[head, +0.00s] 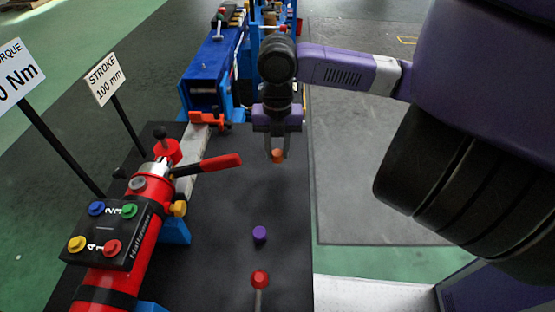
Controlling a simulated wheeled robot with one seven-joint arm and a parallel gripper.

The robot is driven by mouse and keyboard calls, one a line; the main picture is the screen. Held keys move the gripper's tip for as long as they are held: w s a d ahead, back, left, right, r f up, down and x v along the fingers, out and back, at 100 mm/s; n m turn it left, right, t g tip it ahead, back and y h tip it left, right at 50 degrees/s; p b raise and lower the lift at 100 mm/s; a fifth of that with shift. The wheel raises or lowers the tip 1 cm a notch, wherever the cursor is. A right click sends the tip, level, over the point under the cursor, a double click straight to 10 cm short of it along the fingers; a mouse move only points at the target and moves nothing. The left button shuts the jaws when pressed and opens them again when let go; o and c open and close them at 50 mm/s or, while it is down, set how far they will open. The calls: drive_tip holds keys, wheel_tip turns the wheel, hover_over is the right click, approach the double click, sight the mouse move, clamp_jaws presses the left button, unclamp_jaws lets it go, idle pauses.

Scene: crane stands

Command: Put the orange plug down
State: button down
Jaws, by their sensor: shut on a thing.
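The orange plug (278,155) shows between the fingertips of my gripper (277,157) in the head view. My gripper points down and is shut on the plug. It holds the plug over the dark bench top (215,245), right of the red cylinder; I cannot tell the exact height above the surface. The gripper fingers hide part of the plug.
A purple plug (260,234) and a red knob on a rod (260,279) are nearer on the bench. The red cylinder (138,245) with coloured buttons and a red-handled lever (221,163) stands left. Blue machinery (213,68) stands behind. Bench around the purple plug is clear.

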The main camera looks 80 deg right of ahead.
sight(277, 153)
drive_tip(key=shift+f, duration=2.05)
drive_tip(key=shift+f, duration=0.15)
drive_tip(key=c, duration=1.1)
unclamp_jaws()
wheel_tip(277, 153, up, 12)
drive_tip(key=shift+r+p, duration=0.2)
drive_tip(key=shift+p, duration=0.15)
drive_tip(key=shift+s, duration=0.1)
